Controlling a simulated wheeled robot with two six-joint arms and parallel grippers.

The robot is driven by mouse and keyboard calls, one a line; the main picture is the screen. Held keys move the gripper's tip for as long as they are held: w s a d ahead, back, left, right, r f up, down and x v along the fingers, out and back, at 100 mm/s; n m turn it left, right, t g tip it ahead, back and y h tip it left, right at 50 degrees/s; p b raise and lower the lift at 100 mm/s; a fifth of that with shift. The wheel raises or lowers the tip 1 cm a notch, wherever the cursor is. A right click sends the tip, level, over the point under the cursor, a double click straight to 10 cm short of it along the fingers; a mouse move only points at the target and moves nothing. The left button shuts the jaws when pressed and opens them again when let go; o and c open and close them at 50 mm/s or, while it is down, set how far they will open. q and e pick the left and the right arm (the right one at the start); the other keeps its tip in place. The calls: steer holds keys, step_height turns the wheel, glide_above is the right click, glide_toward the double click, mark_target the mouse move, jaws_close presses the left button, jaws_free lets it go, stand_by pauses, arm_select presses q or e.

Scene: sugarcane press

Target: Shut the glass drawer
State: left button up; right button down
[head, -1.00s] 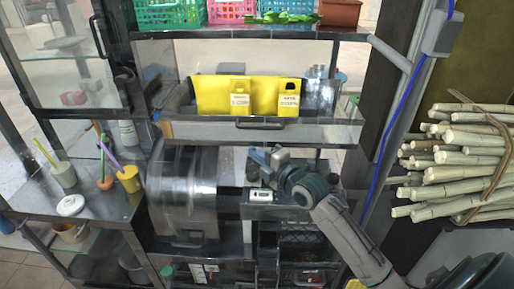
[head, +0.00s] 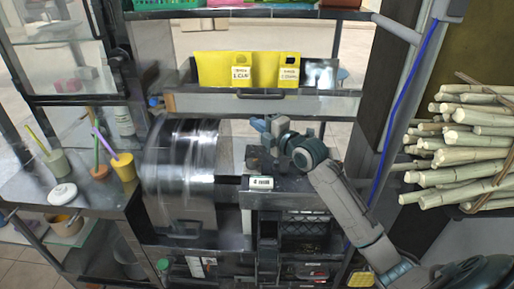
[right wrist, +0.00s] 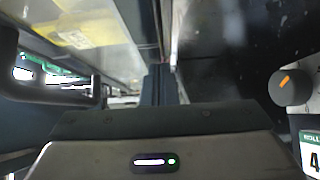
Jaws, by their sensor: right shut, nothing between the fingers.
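The glass drawer (head: 325,104) stands pulled out under the top shelf in the head view, with a dark handle (head: 260,96) on its front. Yellow price cards (head: 242,70) show behind its front. My right gripper (head: 262,126) is shut and empty, just below the drawer front and right of the metal drum. In the right wrist view its fingers (right wrist: 162,80) point ahead, under a glassy panel at upper left. A dark curved bar, perhaps a handle, is at the left edge. I cannot tell whether the fingers touch anything. My left gripper is not in view.
The shiny metal drum (head: 180,165) stands left of my right gripper. A small label box (head: 260,183) is below it. Sugarcane stalks (head: 470,150) are stacked at right. Cups with sticks (head: 122,167) stand on the left counter. A round knob (right wrist: 290,87) is close at right.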

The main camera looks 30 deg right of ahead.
steer(key=w+d+b, duration=0.1)
steer(key=w, duration=0.1)
steer(key=w+d+b, duration=0.1)
steer(key=b, duration=0.1)
steer(key=w+d+b, duration=0.1)
steer(key=w+b, duration=0.1)
steer(key=shift+w+d+f, duration=0.15)
steer(key=shift+w+d, duration=0.1)
steer(key=shift+w, duration=0.05)
steer(key=shift+w+d+b, duration=0.3)
steer(key=shift+w+b, duration=0.15)
steer(key=shift+r, duration=0.25)
